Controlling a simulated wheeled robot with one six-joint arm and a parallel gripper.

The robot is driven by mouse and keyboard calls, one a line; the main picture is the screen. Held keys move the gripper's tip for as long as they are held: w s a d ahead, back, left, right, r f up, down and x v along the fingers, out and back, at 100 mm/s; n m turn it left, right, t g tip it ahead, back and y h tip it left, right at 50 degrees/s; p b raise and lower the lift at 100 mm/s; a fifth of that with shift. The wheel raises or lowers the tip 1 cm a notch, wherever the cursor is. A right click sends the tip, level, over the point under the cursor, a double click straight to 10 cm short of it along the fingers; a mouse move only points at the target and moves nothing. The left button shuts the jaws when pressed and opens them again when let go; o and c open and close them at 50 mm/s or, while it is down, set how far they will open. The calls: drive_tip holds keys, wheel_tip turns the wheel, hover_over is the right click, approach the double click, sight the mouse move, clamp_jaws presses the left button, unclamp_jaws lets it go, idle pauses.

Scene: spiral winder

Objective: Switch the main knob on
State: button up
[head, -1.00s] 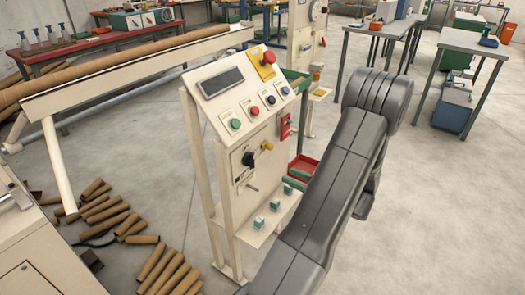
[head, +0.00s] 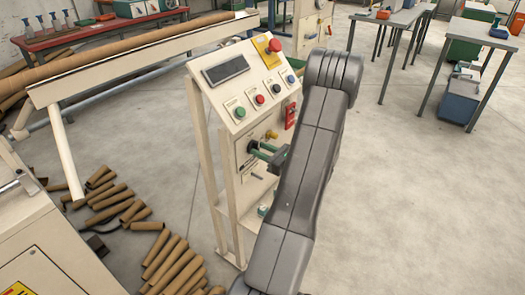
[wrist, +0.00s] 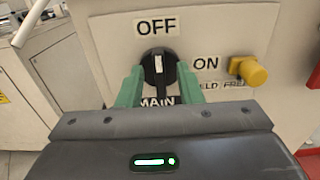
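The black main knob (wrist: 158,66) is on the cream panel in the wrist view, with its white mark pointing up at the OFF label (wrist: 157,27). The ON label (wrist: 206,64) is to its right, and the MAIN label below is partly hidden. My gripper (wrist: 158,80) is open, with one green finger on each side of the knob. Small gaps seem to show, but I cannot tell whether either finger touches it. In the head view, the knob (head: 253,147) shows at the tips of my green fingers (head: 268,153).
A yellow knob (wrist: 248,71) sits right of the main knob, close to the ON label. A red lockout-like part (head: 290,115) is on the panel's right edge. Cardboard tubes (head: 165,260) lie on the floor to the left. Open floor lies right of my arm.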

clamp_jaws()
idle(0.3)
drive_tip(key=m+p, duration=0.3)
drive_tip(key=m, duration=0.3)
drive_tip(key=m+p, duration=0.3)
drive_tip(key=m, duration=0.3)
drive_tip(key=m+p, duration=0.4)
drive_tip(key=m, duration=0.1)
drive_tip(key=shift+w+d+f+m, duration=0.2)
drive_tip(key=shift+w+f+m, duration=0.1)
drive_tip(key=shift+m, duration=0.1)
drive_tip(key=shift+s, duration=0.1)
idle(0.3)
